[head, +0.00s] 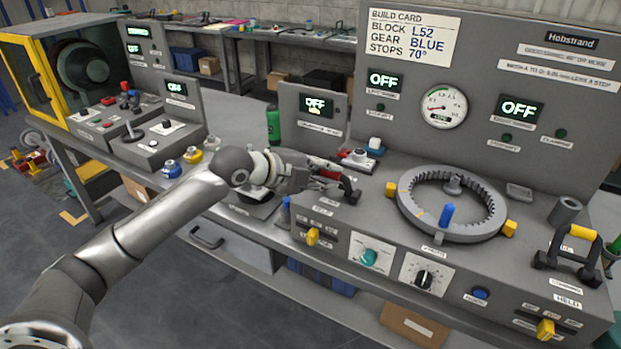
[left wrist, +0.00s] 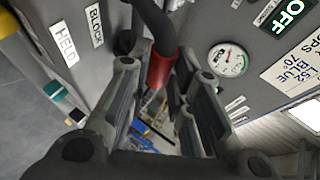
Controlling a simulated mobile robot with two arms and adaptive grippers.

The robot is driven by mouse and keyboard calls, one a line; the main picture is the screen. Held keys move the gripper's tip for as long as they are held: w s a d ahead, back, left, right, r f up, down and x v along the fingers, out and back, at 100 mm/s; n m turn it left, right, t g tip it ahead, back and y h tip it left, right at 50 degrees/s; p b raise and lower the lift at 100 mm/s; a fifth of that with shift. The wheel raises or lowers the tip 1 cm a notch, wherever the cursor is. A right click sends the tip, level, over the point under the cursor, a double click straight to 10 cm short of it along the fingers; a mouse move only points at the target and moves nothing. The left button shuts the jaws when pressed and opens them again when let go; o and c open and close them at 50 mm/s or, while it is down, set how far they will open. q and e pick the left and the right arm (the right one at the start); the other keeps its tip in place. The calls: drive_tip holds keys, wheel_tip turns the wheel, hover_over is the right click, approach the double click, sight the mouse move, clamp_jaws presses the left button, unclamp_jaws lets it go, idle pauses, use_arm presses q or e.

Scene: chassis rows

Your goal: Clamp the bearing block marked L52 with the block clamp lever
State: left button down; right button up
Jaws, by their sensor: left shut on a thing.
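The block clamp lever, a dark bent bar with a red grip, shows between the fingers in the left wrist view (left wrist: 160,70). Its red part also shows at my left gripper in the head view (head: 329,174). My left gripper (head: 322,183) is shut on this lever, at the left end of the grey bench fixture. Its fingers also show in the left wrist view (left wrist: 158,100). Labels reading HELD and BLOCK are beside the lever in the left wrist view. The build card (head: 414,36) reads block L52, gear blue, stops 70°. I cannot make out a block marked L52. My right gripper is not in view.
A toothed grey ring (head: 408,205) with a blue peg (head: 446,215) and yellow tabs is right of my gripper. A yellow-handled clamp (head: 572,250) stands at the far right. Coloured knobs are to the left.

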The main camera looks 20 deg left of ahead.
use_arm(q)
drive_tip(key=shift+s+a+f+t+b, duration=0.1)
drive_tip(key=shift+s+f+t+b, duration=0.4)
drive_tip(key=shift+b, duration=0.4)
drive_tip(key=shift+t, duration=0.3)
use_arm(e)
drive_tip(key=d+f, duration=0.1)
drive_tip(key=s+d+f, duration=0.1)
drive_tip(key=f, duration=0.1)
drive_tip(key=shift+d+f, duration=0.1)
use_arm(q)
drive_tip(key=c, duration=1.3)
unclamp_jaws()
drive_tip(key=shift+f, duration=0.1)
drive_tip(key=v, duration=0.7)
drive_tip(key=shift+s, duration=0.15)
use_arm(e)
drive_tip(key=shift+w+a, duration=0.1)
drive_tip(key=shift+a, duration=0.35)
use_arm(q)
drive_tip(key=shift+a, duration=0.15)
